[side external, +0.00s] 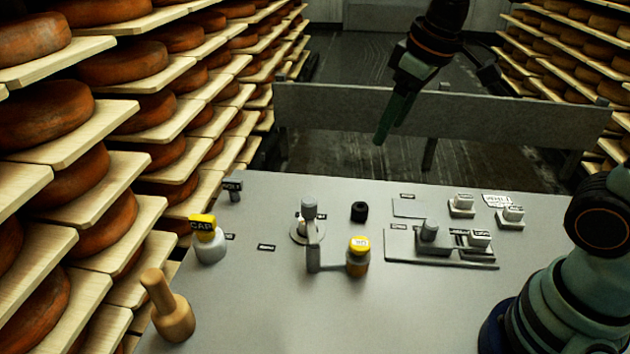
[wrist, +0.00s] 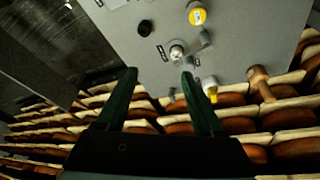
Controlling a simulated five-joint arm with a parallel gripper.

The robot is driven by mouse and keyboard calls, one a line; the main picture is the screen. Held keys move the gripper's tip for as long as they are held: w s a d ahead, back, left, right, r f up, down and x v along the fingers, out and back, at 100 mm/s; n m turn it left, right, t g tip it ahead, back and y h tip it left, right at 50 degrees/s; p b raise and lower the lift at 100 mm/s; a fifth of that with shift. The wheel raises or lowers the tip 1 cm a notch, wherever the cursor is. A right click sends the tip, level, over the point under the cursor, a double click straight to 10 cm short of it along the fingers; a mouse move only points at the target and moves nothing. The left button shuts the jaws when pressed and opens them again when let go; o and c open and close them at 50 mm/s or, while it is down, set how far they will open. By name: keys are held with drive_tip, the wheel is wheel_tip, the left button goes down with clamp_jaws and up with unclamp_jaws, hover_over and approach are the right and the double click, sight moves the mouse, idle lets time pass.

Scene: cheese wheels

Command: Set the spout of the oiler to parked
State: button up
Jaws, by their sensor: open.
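A round pale dial-like fitting (side external: 299,232) with a grey knob sits mid-left on the grey bench; it looks like the oiler's pivot, though I cannot be sure. A grey upright and arm (side external: 313,257) stand just in front of it, probably the spout. The arm reaches towards an amber jar with a yellow lid (side external: 358,262); I cannot tell whether they touch. The fitting also shows in the wrist view (wrist: 177,50). My gripper (side external: 385,128) is open and empty, high beyond the bench's far edge. Its two green fingers (wrist: 159,73) are apart in the wrist view.
A black cap (side external: 359,211) lies behind the jar. A yellow-topped bottle marked CAP (side external: 208,241) and a wooden peg (side external: 168,310) stand at left. A slider panel (side external: 440,247) and small switches (side external: 461,205) are at right. Cheese shelves (side external: 130,110) border the bench's left.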

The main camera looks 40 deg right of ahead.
drive_tip(key=w+a+f+n+g, duration=0.1)
drive_tip(key=w+a+n+g, duration=0.15)
drive_tip(key=w+a, duration=0.25)
drive_tip(key=n+g, duration=0.1)
drive_tip(key=n, duration=0.3)
approach(309, 200)
wheel_tip(309, 200, down, 10)
drive_tip(key=shift+a+f, duration=0.1)
drive_tip(key=shift+f, duration=0.1)
clamp_jaws()
idle(1.2)
